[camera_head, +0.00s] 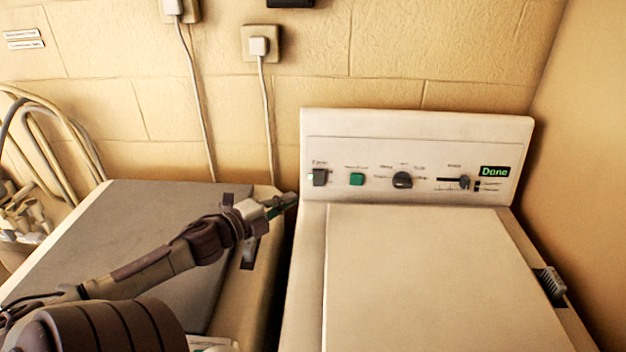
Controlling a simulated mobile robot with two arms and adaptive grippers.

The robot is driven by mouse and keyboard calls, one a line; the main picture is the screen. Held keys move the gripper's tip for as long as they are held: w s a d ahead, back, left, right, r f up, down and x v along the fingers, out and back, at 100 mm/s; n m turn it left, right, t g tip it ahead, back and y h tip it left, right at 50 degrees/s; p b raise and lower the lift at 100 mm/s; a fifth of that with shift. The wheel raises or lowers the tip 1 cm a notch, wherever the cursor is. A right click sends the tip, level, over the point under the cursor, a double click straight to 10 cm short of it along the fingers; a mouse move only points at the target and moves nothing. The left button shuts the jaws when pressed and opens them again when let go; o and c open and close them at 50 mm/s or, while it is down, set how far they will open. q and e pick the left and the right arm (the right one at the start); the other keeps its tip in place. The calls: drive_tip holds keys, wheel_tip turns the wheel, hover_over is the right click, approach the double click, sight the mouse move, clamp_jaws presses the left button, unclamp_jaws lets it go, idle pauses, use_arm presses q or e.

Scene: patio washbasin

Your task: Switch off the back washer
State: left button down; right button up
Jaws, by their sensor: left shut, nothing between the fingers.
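A white washer (420,270) stands at the right with a raised control panel (418,150) at its back. The panel has a dark rocker switch (320,177) at its left end with a small green light beside it, a green button (356,179), a dark knob (402,180), a slider (464,182) and a display (494,172) reading "Done" in green. My left gripper (290,200) is shut and empty, just left of and below the rocker switch, apart from it. My right gripper is out of view.
A second machine with a grey lid (130,235) stands at the left, under my left arm. White plugs (259,46) with cables sit in wall sockets above. A brush (551,282) lies at the washer's right edge, near the side wall.

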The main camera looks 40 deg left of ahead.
use_arm(q)
drive_tip(key=p, duration=0.1)
approach(322, 174)
drive_tip(key=w+d, duration=0.3)
drive_tip(key=shift+w+d+r, duration=0.1)
drive_tip(key=shift+d, duration=0.15)
drive_tip(key=w+a, duration=0.2)
drive_tip(key=shift+w+p, duration=0.3)
drive_tip(key=shift+p, duration=0.1)
drive_tip(key=shift+w+a+f, duration=0.25)
drive_tip(key=shift+w+f, duration=0.05)
drive_tip(key=shift+f, duration=0.05)
drive_tip(key=shift+w+a+r, duration=0.1)
drive_tip(key=shift+w+a, duration=0.05)
